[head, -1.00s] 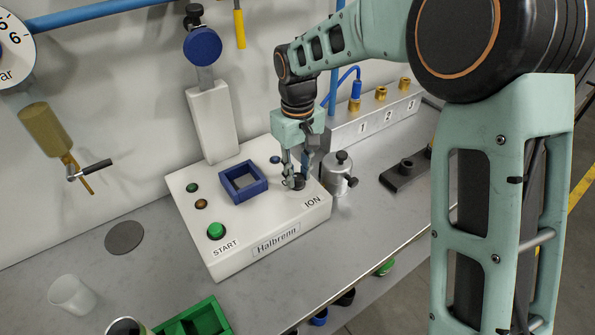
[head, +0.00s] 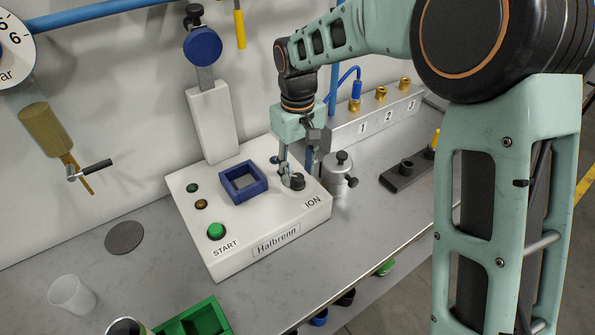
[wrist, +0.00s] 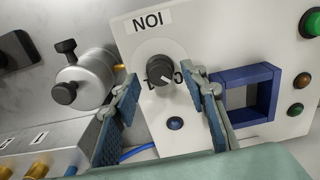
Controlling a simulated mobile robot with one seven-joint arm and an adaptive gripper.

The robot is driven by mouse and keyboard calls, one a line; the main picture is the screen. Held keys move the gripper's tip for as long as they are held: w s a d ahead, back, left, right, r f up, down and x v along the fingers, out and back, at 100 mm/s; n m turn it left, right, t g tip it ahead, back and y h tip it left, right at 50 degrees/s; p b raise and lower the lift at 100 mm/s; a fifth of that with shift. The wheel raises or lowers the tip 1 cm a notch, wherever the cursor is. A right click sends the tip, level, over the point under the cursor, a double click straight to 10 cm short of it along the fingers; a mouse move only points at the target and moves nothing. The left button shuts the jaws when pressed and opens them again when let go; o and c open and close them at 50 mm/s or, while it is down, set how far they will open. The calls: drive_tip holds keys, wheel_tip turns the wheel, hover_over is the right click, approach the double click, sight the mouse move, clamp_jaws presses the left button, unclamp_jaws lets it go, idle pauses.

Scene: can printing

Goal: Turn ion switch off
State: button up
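The ION switch (head: 297,181) is a black rotary knob at the right of the white Halbrenn box (head: 262,218). In the wrist view the knob (wrist: 160,72) shows a white pointer line slanting to the lower right; markings beside it are partly hidden. My gripper (head: 296,174) is at the knob in the head view. In the wrist view my gripper (wrist: 160,78) is open, with one finger on each side of the knob and a visible gap to each. Nothing is held. The depth of the fingertips relative to the knob is hard to tell.
A blue square frame (head: 223,180) and a green START button (head: 216,231) are on the box. A metal cylinder with a black knob (head: 340,176) stands close on the right. Behind it is a numbered block with brass fittings (head: 381,95).

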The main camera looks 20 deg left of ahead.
sight(297, 176)
wheel_tip(297, 176, up, 11)
idle(0.3)
idle(0.4)
